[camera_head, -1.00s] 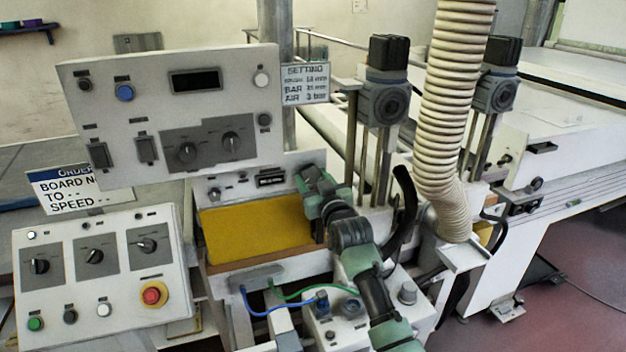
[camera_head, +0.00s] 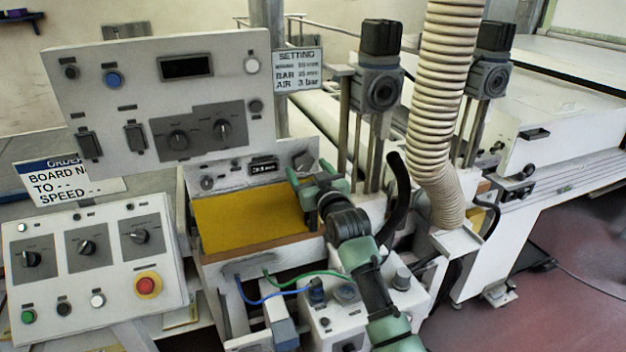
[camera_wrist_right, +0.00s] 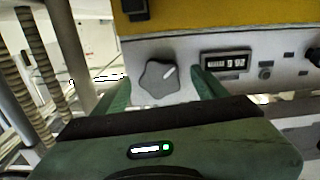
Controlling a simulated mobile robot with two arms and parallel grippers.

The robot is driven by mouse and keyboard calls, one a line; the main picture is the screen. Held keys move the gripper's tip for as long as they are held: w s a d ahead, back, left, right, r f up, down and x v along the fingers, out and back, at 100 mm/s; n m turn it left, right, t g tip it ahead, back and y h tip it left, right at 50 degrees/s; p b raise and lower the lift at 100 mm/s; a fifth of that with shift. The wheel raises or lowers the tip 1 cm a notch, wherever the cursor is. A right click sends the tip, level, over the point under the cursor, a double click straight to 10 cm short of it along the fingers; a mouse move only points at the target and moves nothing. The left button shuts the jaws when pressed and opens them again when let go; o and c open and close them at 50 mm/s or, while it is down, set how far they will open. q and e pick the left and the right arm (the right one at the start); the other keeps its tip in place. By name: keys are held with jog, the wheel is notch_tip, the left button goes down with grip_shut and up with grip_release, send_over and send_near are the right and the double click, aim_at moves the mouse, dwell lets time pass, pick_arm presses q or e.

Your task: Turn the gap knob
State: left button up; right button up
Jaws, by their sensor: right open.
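My left gripper is not in view.
A ribbed hose (camera_head: 442,110) hangs right of my arm, near two posts with black-topped grey blocks (camera_head: 380,85). A control box (camera_head: 90,265) with a red button stands at left. An upper panel (camera_head: 160,100) overhangs the back. Blue and green tubes run below the plate.

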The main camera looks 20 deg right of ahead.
jog(key=s+b, duration=0.1)
jog(key=s, duration=0.5)
jog(key=shift+d, duration=0.1)
